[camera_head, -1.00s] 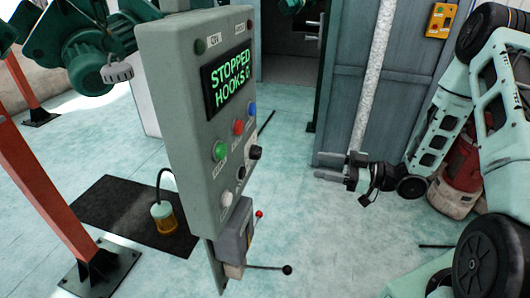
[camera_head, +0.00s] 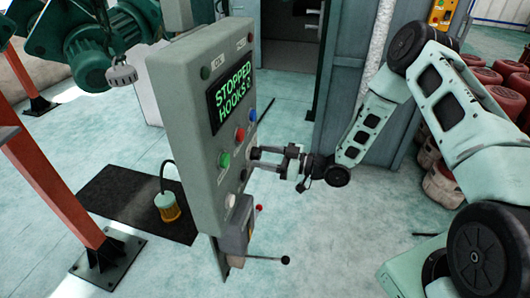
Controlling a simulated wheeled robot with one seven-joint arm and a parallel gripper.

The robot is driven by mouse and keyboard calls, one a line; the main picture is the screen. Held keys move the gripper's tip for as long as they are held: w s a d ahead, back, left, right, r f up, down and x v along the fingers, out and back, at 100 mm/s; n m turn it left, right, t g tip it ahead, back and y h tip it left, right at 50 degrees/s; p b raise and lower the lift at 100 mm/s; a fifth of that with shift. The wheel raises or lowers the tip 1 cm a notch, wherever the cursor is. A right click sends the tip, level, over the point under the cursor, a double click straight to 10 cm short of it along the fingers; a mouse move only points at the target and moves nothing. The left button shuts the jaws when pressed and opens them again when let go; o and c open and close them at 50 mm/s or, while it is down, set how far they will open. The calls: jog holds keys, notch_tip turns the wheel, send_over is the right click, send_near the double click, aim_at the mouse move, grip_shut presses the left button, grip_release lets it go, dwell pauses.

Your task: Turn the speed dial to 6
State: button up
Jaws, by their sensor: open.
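The grey control panel (camera_head: 185,130) stands at centre left, its button face turned to the right. Its screen (camera_head: 230,103) reads "STOPPED" and "HOOKS", with the end of the second line unclear. A small black knob (camera_head: 243,175) sits low on the face. Another black knob, on its right, is now mostly hidden behind my fingers. I cannot tell which is the speed dial, nor read any dial setting. My gripper (camera_head: 258,158) is open, its fingers pointing left at the panel, close to or around the hidden knob. I cannot tell whether they touch.
Green (camera_head: 224,160), red (camera_head: 239,134) and blue (camera_head: 252,115) buttons sit close by on the panel. A grey box with a lever (camera_head: 270,259) hangs below. An orange post (camera_head: 58,160) and a yellow-and-green pendant (camera_head: 166,206) stand left.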

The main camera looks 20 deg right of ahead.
jog(key=shift+a, duration=0.1)
jog(key=c, duration=1)
jog(key=shift+f+m+b, duration=0.1)
jog(key=shift+m+b, duration=0.2)
jog(key=shift+b, duration=0.05)
jog(key=shift+m+b, duration=0.95)
jog(key=shift+m, duration=0.25)
jog(key=m+b, duration=0.1)
jog(key=m, duration=0.3)
jog(key=shift+m+b, duration=0.35)
jog(key=shift+m, duration=0.05)
jog(key=o, duration=1)
